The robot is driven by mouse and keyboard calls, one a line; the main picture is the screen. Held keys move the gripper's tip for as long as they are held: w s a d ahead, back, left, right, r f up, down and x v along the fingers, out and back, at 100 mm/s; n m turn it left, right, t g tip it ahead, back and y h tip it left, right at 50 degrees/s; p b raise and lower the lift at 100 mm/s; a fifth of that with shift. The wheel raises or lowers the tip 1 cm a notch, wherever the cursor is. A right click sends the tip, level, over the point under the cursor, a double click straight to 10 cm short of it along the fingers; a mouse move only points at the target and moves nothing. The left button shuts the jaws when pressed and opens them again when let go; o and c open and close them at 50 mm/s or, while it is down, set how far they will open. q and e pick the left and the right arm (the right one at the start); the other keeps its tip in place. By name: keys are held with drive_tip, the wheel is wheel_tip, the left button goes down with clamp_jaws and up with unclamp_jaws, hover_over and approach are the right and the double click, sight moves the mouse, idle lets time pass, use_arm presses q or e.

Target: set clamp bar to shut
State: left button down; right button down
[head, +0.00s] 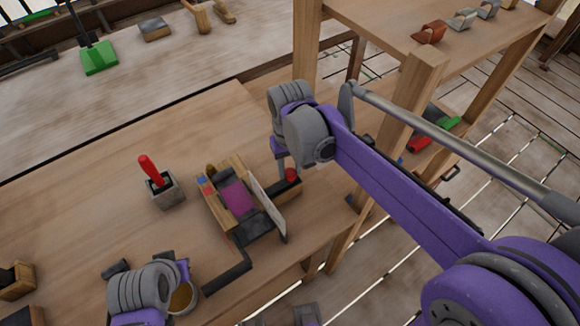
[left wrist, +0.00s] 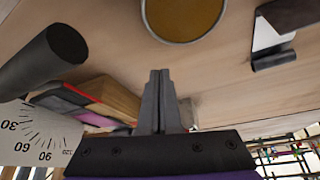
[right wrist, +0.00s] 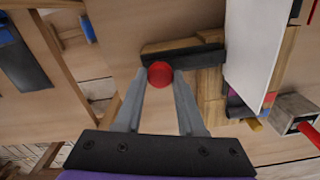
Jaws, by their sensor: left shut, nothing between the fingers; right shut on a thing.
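The bench fixture (head: 212,205) is wooden, with a magenta sheet (head: 237,198) across it and a white panel (head: 268,208) on its right side; in the left wrist view the panel (left wrist: 35,135) carries angle numbers. A dark bar (right wrist: 190,50) with a red knob (right wrist: 160,74) runs beside the fixture; I take it for the clamp bar. The knob also shows in the head view (head: 291,174). My right gripper (right wrist: 160,78) is shut on the red knob. My left gripper (left wrist: 158,75) is shut and empty, near the front of the bench. Whether the bar presses on the sheet is unclear.
A black L-shaped handle (head: 232,275) sticks out in front of the fixture. A round container (head: 183,298) is by my left gripper. A grey block with a red-handled tool (head: 153,172) stands left of the fixture. A wooden shelf post (head: 400,130) rises at right.

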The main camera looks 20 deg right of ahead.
sight(260, 196)
idle(0.5)
use_arm(q)
drive_tip(key=shift+r, duration=0.1)
use_arm(e)
drive_tip(key=s+a, duration=0.1)
drive_tip(key=a, duration=0.1)
drive_tip(key=s+a, duration=0.1)
drive_tip(key=a, duration=0.2)
drive_tip(key=s+a, duration=0.1)
drive_tip(key=a, duration=0.2)
drive_tip(key=shift+a, duration=0.2)
use_arm(q)
drive_tip(key=shift+d, duration=0.15)
use_arm(e)
drive_tip(key=c, duration=0.8)
unclamp_jaws()
drive_tip(key=shift+c, duration=0.2)
use_arm(q)
drive_tip(key=shift+a, duration=0.2)
use_arm(e)
drive_tip(key=o, duration=0.3)
drive_tip(key=shift+a, duration=0.1)
drive_tip(key=shift+o, duration=0.2)
use_arm(q)
drive_tip(key=shift+d, duration=0.1)
